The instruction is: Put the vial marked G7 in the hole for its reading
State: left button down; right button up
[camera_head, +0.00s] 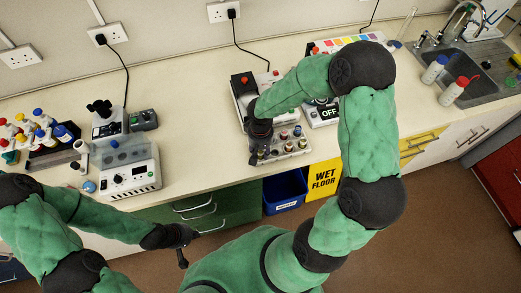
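A pale rack (296,156) with several small vials (298,130) stands at the front edge of the bench, near the middle. The markings on the vials are too small to read, so I cannot tell which is G7. My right gripper (256,155) points down at the left end of the rack, very close to a vial there. Its fingers are dark and small, and I cannot tell whether they hold anything. My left gripper (184,254) hangs in front of the bench, away from the vials, and its finger opening is unclear. No reading is legible.
A device with a red button (244,80) stands behind the rack, partly hidden by my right arm. A box marked OFF (324,113) is to its right. A white instrument (130,180) and bottles (62,133) stand left. Bare bench (200,135) lies between.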

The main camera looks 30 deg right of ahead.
jog(key=shift+r, duration=0.1)
jog(key=shift+r+p, duration=0.45)
jog(key=shift+p, duration=0.1)
notch_tip(320, 180, up, 12)
jog(key=p, duration=0.1)
jog(key=shift+f, duration=0.15)
dwell(0.5)
